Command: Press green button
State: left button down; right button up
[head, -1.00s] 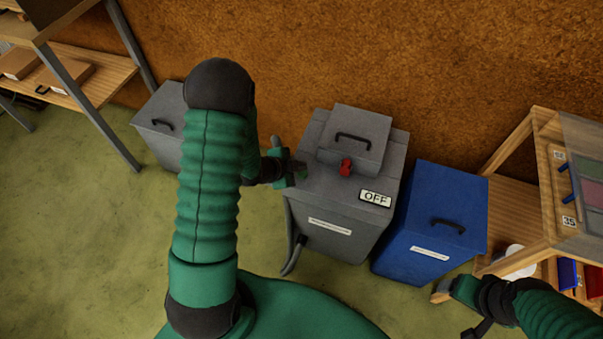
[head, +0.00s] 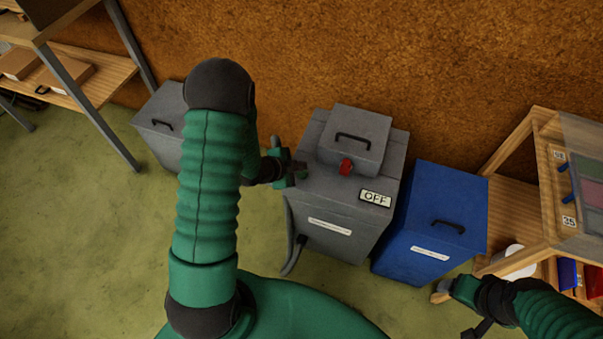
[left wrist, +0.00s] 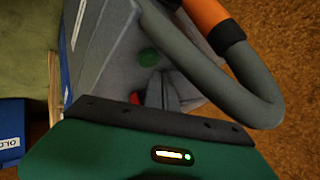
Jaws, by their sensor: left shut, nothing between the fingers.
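The green button (left wrist: 148,57) shows in the left wrist view as a round green disc on a grey surface. In the head view I cannot make it out; my left gripper may cover it. The grey machine (head: 345,205) stands in the middle, with a red part (head: 346,167) on top and a sign reading OFF (head: 376,198). My left gripper (head: 299,173) is shut and empty at the left edge of the machine's top. Its fingers (left wrist: 160,88) show near the button in the left wrist view; contact cannot be told. My right gripper (head: 477,329) is partly seen low right, its jaws unclear.
A blue bin (head: 431,222) stands right of the machine, and a smaller grey bin (head: 158,132) left of it. A wooden shelf (head: 512,215) is at the right. A grey hose (left wrist: 235,85) with an orange section (left wrist: 206,12) loops beside the gripper. Floor is clear front left.

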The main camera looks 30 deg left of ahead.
aim_at(300, 175)
pick_arm(q)
jog(key=shift+f+b, duration=0.3)
jog(key=shift+f, duration=0.1)
jog(key=shift+f+b, duration=0.45)
jog(key=shift+f, duration=0.1)
dwell(0.5)
jog(key=shift+r, duration=0.1)
jog(key=shift+r+p, duration=0.95)
notch_tip(300, 175, up, 6)
jog(key=p, duration=0.5)
